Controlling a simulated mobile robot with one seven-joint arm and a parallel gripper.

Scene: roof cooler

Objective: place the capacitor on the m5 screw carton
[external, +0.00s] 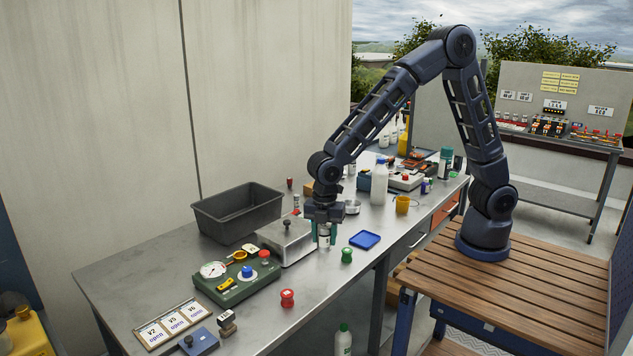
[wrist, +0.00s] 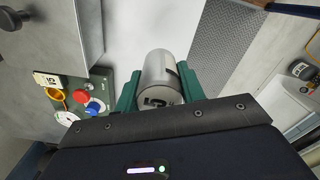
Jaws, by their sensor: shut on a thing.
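My gripper (external: 323,236) is shut on the capacitor (wrist: 160,74), a silver cylinder with dark markings on its end, held between the green fingers in the wrist view. In the external view the capacitor (external: 324,240) shows between the fingers, upright, just right of a metal box with a knobbed lid. I cannot tell whether it touches the bench. A small brown carton (external: 310,191), perhaps the m5 screw carton, is behind my forearm and mostly hidden; no label can be read.
A dark grey bin (external: 238,214) and the metal box (external: 284,247) stand left of my gripper. A green panel with gauge and knobs (external: 236,280) is nearer.

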